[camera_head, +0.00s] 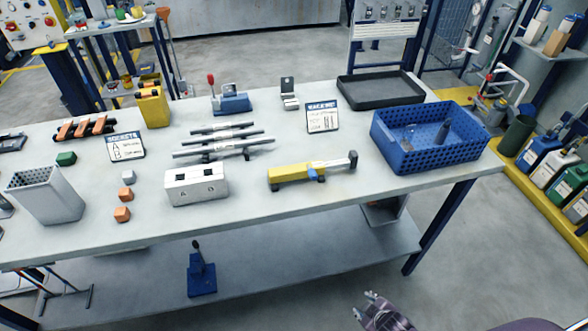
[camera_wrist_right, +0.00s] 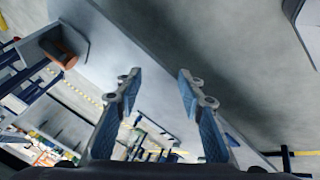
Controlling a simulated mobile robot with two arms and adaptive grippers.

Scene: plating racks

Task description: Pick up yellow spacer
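Several small coloured blocks lie on the left part of the table: a green block (camera_head: 66,158), a white block (camera_head: 128,177) and two orange blocks, one of them this orange block (camera_head: 122,214). I cannot make out a yellow spacer among them. The clearest yellow things are a long yellow tool (camera_head: 290,172) at front centre and an upright yellow bin (camera_head: 153,108) at the back left. My right gripper (camera_head: 365,303) is off the table's front edge, at the bottom of the head view. In the right wrist view its fingers (camera_wrist_right: 158,78) are apart, with nothing between them. My left gripper does not show.
The table (camera_head: 240,205) also bears a blue perforated crate (camera_head: 435,157), a black tray (camera_head: 380,90), a rack of grey rods (camera_head: 222,142), a white box (camera_head: 197,188) and a grey open container (camera_head: 50,195). A lower shelf (camera_head: 290,260) runs underneath. The floor in front is clear.

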